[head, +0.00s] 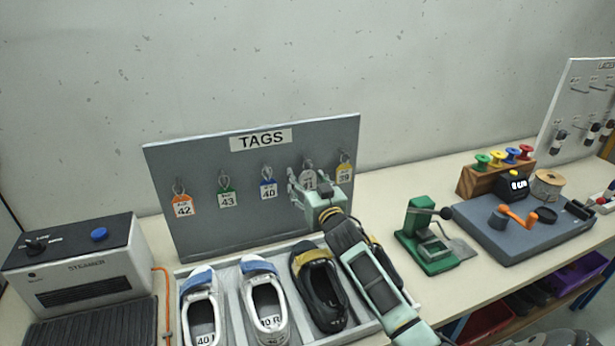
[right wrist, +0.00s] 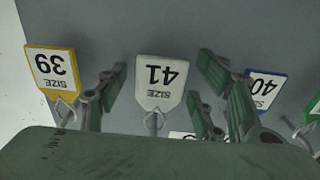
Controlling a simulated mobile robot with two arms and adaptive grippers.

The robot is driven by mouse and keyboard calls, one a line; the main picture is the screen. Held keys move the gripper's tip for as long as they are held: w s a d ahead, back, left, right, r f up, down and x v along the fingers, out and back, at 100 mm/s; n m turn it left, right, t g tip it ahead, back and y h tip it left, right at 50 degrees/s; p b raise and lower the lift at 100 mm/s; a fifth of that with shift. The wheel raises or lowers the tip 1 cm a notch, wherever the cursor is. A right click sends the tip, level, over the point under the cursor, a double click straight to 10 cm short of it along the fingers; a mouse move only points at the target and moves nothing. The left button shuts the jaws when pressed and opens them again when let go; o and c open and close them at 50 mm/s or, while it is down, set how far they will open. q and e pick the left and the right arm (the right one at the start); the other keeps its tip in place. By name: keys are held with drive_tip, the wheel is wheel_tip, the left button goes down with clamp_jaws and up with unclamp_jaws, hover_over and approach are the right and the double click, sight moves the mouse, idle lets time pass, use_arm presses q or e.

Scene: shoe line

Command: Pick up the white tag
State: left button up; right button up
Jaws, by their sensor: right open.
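The white tag (head: 308,178) marked 41 hangs on the grey TAGS board (head: 220,160), between the blue tag 40 (head: 268,188) and the yellow tag 39 (head: 344,172). My right gripper (head: 308,188) is in front of it and partly hides it in the head view. In the right wrist view the white tag (right wrist: 160,84) appears upside down between the two open fingers of my right gripper (right wrist: 158,85), with a gap on each side. The fingers do not appear to touch it. My left gripper is not in view.
Orange tag 42 (head: 183,205) and green tag 43 (head: 227,197) hang further left. Below the board a tray (head: 365,333) holds several shoes. A steamer (head: 85,265) stands left. A green press (head: 428,240) stands right, beside a grey-blue station (head: 520,235).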

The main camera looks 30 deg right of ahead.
drive_tip(key=shift+r, duration=0.1)
drive_tip(key=c, duration=0.9)
drive_tip(key=shift+r, duration=0.1)
drive_tip(key=shift+c, duration=0.2)
drive_tip(key=shift+r, duration=0.2)
drive_tip(key=b+v, duration=0.5)
drive_tip(key=v, duration=1.3)
drive_tip(key=shift+r, duration=0.4)
